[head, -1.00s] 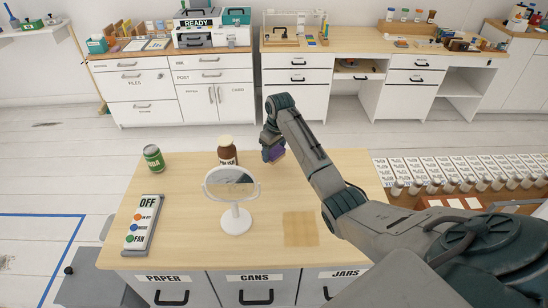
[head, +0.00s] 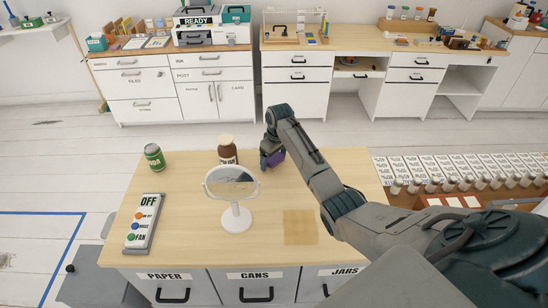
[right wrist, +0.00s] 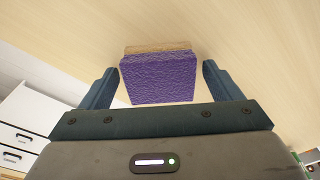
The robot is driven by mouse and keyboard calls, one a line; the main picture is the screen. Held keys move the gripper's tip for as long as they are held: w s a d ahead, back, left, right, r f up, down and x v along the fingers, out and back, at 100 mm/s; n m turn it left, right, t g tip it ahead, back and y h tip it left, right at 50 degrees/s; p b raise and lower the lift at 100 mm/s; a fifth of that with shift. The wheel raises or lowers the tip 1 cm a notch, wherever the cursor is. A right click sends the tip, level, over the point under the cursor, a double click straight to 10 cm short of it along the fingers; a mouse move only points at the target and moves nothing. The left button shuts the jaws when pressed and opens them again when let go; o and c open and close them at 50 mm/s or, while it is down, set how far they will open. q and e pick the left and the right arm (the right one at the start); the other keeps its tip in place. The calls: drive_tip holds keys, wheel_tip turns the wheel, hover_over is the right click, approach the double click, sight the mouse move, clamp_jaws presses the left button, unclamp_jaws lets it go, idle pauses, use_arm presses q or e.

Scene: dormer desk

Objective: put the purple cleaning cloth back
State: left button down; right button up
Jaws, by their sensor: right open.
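The purple cleaning cloth (right wrist: 158,80) is a textured block between the fingers of my right gripper (right wrist: 160,88). The fingers are open, with a gap on each side of the cloth. In the head view the right gripper (head: 270,161) is at the wooden tabletop's far edge, partly hiding the purple cloth (head: 277,159). I cannot tell whether the cloth touches the top. A tan strip (right wrist: 158,48) shows along the cloth's far side in the wrist view. A darker tan square (head: 300,228) lies bare on the near right of the tabletop. My left gripper is out of view.
On the wooden table (head: 185,205) stand a round white mirror (head: 235,215), a brown jar (head: 227,155), a green can (head: 154,157) and an OFF button panel (head: 144,222). Bare wood surrounds the tan square.

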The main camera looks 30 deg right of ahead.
sight(277, 159)
drive_tip(key=shift+r, duration=0.1)
wheel_tip(277, 159, up, 12)
drive_tip(key=s+b, duration=0.1)
drive_tip(key=b, duration=0.2)
drive_tip(key=shift+s+d, duration=0.15)
drive_tip(key=shift+s, duration=0.05)
